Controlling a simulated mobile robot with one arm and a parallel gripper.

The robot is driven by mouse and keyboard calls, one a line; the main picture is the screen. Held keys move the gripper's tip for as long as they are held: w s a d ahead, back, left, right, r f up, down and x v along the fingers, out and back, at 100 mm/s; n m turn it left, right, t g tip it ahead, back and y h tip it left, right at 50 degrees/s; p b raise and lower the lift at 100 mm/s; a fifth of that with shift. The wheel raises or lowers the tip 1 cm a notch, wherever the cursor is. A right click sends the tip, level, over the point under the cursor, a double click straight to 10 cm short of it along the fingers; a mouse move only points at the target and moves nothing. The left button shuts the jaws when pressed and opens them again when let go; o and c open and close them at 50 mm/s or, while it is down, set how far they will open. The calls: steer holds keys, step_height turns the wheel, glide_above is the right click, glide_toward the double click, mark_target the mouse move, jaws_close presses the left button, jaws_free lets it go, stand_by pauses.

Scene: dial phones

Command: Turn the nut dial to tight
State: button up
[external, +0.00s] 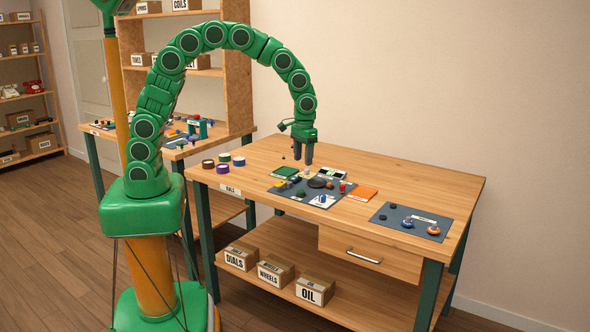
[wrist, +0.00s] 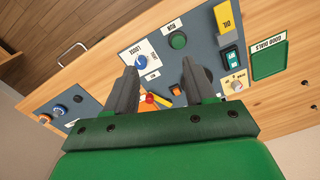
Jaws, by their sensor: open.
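A blue dial (wrist: 140,62) sits on a white plate (wrist: 128,57) that has a "LOOSE" label. It appears to be the nut dial, but I cannot read its other label fully or tell its exact setting. In the external view the white plate (external: 322,202) lies at the front edge of the middle dark panel. My gripper (wrist: 158,66) is open and empty, with its left finger close beside the dial in the wrist picture. In the external view my gripper (external: 303,160) points down above the back of that panel, clear of the plate.
A green knob (wrist: 178,41), a yellow block (wrist: 223,17) and a red button (wrist: 150,98) crowd the panel. A green pad (wrist: 268,61) and an orange pad (external: 361,193) flank it. Another dark panel (external: 405,233) with dials lies right. Tape rolls (external: 222,168) stand left.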

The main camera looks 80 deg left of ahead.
steer(key=n, duration=0.1)
glide_above(323, 195)
step_height(323, 195, down, 6)
steer(key=shift+s+d+f, duration=0.15)
steer(key=shift+f, duration=3.9)
jaws_close()
